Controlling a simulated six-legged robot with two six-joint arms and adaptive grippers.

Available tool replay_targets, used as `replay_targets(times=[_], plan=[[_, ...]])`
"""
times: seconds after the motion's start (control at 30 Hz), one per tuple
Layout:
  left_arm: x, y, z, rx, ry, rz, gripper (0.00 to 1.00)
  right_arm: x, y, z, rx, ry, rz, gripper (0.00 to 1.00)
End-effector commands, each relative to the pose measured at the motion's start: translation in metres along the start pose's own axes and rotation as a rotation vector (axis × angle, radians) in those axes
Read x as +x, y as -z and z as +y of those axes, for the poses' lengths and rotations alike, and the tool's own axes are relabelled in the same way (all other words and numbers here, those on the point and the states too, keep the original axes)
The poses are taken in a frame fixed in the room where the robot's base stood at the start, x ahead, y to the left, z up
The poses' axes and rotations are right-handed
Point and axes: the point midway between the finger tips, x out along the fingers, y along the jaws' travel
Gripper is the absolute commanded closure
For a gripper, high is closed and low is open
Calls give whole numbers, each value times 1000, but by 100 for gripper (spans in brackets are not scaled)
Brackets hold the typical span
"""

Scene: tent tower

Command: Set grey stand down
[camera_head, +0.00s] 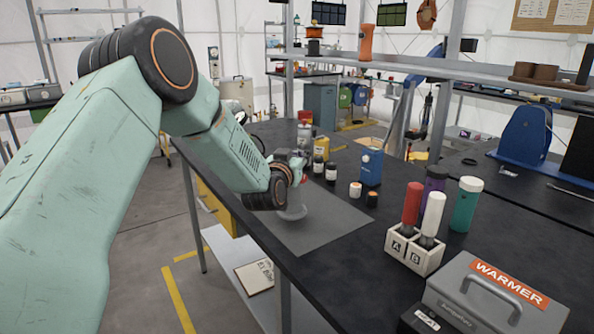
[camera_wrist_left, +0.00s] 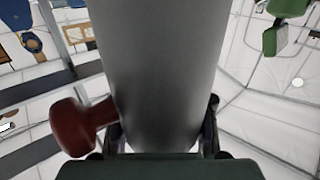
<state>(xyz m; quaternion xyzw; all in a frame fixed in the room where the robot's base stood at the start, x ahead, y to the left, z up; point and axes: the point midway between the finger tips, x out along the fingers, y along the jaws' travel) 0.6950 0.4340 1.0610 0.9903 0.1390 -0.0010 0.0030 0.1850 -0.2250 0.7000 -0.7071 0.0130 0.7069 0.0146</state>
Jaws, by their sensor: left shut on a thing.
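The grey stand (camera_head: 292,212) is at the left part of the black bench, over or on a grey mat (camera_head: 315,236); its pale round base shows below my left gripper (camera_head: 297,172). I cannot tell whether the base touches the mat. In the left wrist view the stand (camera_wrist_left: 165,70) is a large grey cylinder between the fingers of my left gripper (camera_wrist_left: 162,138), which is shut on it. A dark red knob (camera_wrist_left: 82,127) sticks out at its left. The stand's upper part is mostly hidden by my gripper in the head view. My right gripper is not in view.
Small bottles (camera_head: 331,172) and a blue box (camera_head: 371,166) stand behind the mat. Red and white markers sit in an A/B block (camera_head: 414,250) to the right. A grey WARMER box (camera_head: 495,295) is at the near right. The mat's right part is clear.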

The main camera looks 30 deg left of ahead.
Motion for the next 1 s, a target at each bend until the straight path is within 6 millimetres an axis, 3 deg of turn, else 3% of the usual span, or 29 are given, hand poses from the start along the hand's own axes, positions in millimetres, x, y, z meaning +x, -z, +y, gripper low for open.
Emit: replay_targets(times=[0.23,0.47,0.5,1.0], plan=[[2,-32,0,2,-1,1,100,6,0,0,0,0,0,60],[3,-32,0,0,0,3,100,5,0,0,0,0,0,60],[2,-33,0,0,0,1,75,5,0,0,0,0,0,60],[2,-33,0,0,-1,0,33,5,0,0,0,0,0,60]])
